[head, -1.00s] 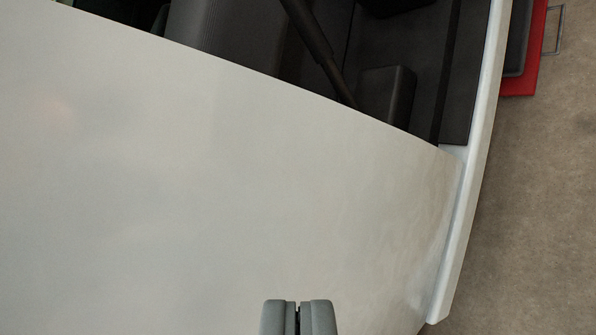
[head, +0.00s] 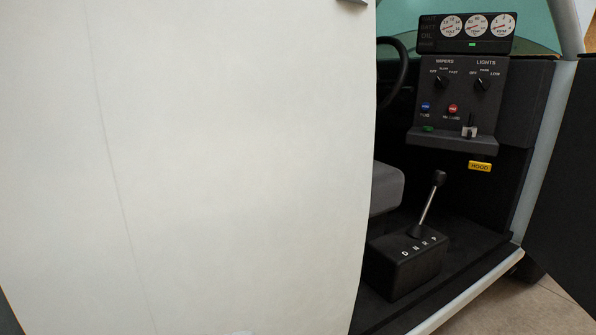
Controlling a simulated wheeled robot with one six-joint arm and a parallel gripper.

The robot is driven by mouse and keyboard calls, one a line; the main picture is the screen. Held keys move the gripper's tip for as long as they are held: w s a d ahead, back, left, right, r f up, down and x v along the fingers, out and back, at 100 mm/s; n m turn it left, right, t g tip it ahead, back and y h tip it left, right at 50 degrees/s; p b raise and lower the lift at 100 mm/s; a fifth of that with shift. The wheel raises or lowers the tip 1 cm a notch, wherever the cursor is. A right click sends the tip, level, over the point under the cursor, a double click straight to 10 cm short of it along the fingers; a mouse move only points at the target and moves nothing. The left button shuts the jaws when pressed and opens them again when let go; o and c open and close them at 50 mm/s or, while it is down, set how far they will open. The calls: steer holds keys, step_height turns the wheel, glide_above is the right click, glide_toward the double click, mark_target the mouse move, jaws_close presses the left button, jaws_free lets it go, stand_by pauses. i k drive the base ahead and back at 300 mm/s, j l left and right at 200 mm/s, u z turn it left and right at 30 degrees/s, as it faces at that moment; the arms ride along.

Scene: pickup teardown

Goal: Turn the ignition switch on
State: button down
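The dashboard panel (head: 458,100) of the pickup cab shows at the upper right. It carries a wipers knob (head: 440,83), a lights knob (head: 481,84), a blue button (head: 425,107) and a red button (head: 452,109). A dark upright lever on a silver mount (head: 469,129) sits at its lower right. I cannot read an ignition label, so I cannot tell whether this lever is the ignition switch or how it is set. My gripper is not in view.
A large white body panel (head: 220,170) fills the left and middle. The cab opening lies to its right, with a seat (head: 385,190), steering wheel (head: 396,65), shifter box (head: 405,265), gauge cluster (head: 466,32) and yellow hood tag (head: 480,166). A dark panel (head: 563,180) bounds the right.

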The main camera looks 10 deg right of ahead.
mark_target(467, 132)
steer(key=i+l, duration=0.3)
steer(key=l, duration=0.15)
steer(key=i+l, duration=0.3)
steer(key=l, duration=0.15)
steer(key=i+l, duration=0.3)
steer(key=l, duration=0.15)
steer(key=i+l, duration=0.3)
steer(key=l, duration=0.15)
steer(key=i+l, duration=0.3)
steer(key=l+u, duration=0.05)
steer(key=l, duration=0.05)
